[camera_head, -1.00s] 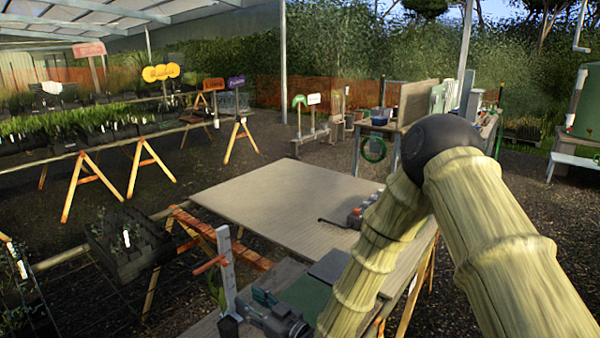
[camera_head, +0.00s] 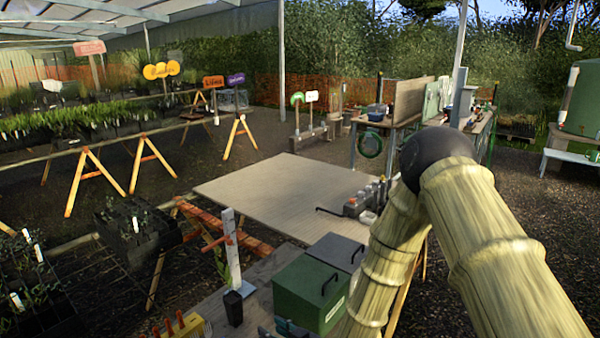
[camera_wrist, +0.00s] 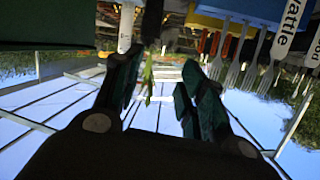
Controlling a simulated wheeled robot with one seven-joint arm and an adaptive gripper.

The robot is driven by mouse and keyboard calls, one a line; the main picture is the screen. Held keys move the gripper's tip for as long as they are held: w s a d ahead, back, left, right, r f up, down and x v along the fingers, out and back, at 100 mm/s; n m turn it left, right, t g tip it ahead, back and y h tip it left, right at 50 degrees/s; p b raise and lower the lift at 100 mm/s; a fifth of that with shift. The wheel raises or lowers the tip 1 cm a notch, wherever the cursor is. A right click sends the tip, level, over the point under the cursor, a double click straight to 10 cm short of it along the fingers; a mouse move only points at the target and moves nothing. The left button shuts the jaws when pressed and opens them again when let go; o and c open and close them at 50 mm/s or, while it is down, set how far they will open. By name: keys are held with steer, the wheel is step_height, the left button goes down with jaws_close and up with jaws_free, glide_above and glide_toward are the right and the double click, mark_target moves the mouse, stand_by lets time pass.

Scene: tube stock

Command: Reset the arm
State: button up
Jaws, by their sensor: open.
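My arm, with pale ribbed links and a dark round elbow, rises at the right of the head view and runs down out of the bottom edge. My gripper (camera_wrist: 160,75) shows in the wrist view with its two dark teal fingers spread apart. I see nothing gripped between them. A thin green stem (camera_wrist: 148,78) shows in the gap, apparently beyond the fingers. In the head view only a small teal part of the gripper shows at the bottom edge, beside a green lidded box (camera_head: 308,292).
A white post (camera_head: 232,250), a dark pot (camera_head: 233,308) and a grey lidded box (camera_head: 335,252) stand near the arm. The wooden table (camera_head: 270,195) is largely clear.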

steer(key=s+d+f+m+g+h, duration=0.4)
steer(key=s+d+f+h, duration=0.2)
steer(key=s+d+f, duration=1)
steer(key=s+d+f+m+g+h, duration=0.2)
steer(key=s+d, duration=0.4)
steer(key=s, duration=0.4)
steer(key=s+d+f+m+g+h+b, duration=0.1)
steer(key=s+d+f+m+g+h, duration=0.1)
steer(key=s+d+f+g, duration=0.2)
steer(key=s+d+f, duration=0.1)
steer(key=s+d, duration=0.2)
steer(key=s, duration=0.4)
steer(key=shift+d+h, duration=0.2)
steer(key=shift+h, duration=0.1)
